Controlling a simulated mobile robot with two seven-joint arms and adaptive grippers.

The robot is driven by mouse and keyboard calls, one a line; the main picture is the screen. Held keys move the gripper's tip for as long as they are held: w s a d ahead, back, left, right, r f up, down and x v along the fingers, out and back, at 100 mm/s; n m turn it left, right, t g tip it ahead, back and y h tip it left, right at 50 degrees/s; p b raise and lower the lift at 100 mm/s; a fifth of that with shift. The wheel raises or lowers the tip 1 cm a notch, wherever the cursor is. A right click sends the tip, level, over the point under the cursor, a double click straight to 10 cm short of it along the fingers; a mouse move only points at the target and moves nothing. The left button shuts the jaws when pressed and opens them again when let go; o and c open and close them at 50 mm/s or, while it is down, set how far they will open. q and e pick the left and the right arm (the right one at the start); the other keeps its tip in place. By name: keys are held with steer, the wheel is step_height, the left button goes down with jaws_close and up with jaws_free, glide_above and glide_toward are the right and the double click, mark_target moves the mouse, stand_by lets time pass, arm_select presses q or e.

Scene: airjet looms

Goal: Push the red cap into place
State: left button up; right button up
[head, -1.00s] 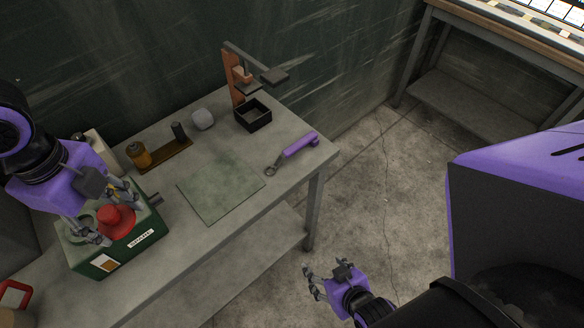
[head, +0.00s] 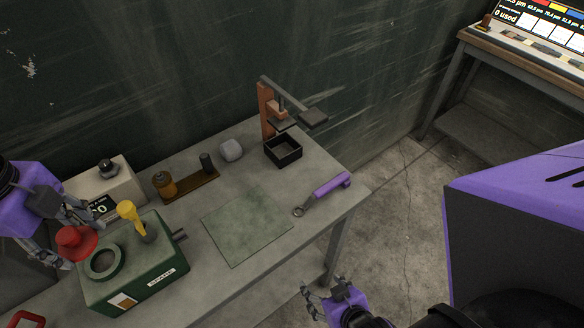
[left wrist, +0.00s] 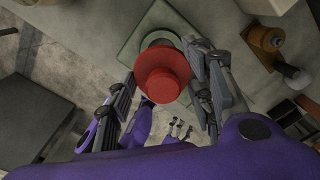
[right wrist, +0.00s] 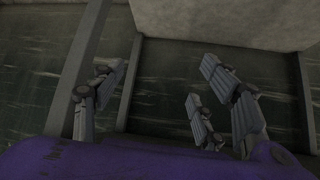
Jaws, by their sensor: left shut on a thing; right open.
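The red cap (head: 75,242), round with a wide brim, is held by my left gripper (head: 76,228) beside the upper left of the green box (head: 150,284). In the left wrist view the cap (left wrist: 162,72) sits between the fingers of my left gripper (left wrist: 163,85). A dark green ring (head: 104,262) lies on the box top, just right of and below the cap in the head view. A yellow-topped piece (head: 130,214) stands on the box. My right gripper (head: 330,297) is open and empty beside the table; its fingers (right wrist: 170,100) are spread in the right wrist view.
On the grey table are a white device (head: 105,188), a brown spool stand (head: 190,184), a green mat (head: 247,225), a purple-handled tool (head: 325,190) and a black tray (head: 283,152) under an orange stand. The mat is bare.

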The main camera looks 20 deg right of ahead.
arm_select(q)
steer(key=shift+w+f, duration=0.1)
steer(key=shift+f, duration=0.6)
step_height(320, 180, down, 2)
steer(key=shift+f+b, duration=0.2)
steer(key=shift+b, duration=0.15)
steer(key=shift+f, duration=1)
steer(key=shift+f, duration=0.95)
steer(key=o, duration=1.2)
steer(key=shift+o, duration=0.2)
